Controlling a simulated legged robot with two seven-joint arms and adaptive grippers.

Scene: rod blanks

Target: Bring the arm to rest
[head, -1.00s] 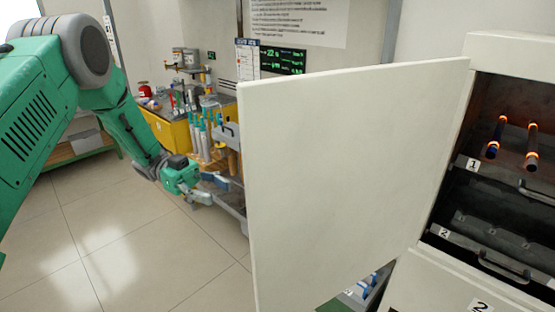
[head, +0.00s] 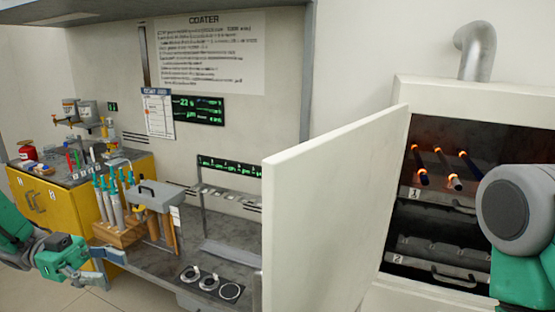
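My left gripper (head: 115,271) is at the lower left, with its two fingers apart and nothing between them. It hangs in front of the bench, left of the white door and apart from it. My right arm (head: 520,220) shows at the right edge, in front of part of the oven; its gripper is outside the view. Three rods (head: 421,167) with glowing orange ends lie on the upper shelf, marked 1, inside the open oven (head: 400,95).
The open white door (head: 335,200) stands out between bench and oven. A yellow cabinet (head: 40,200) stands at left.

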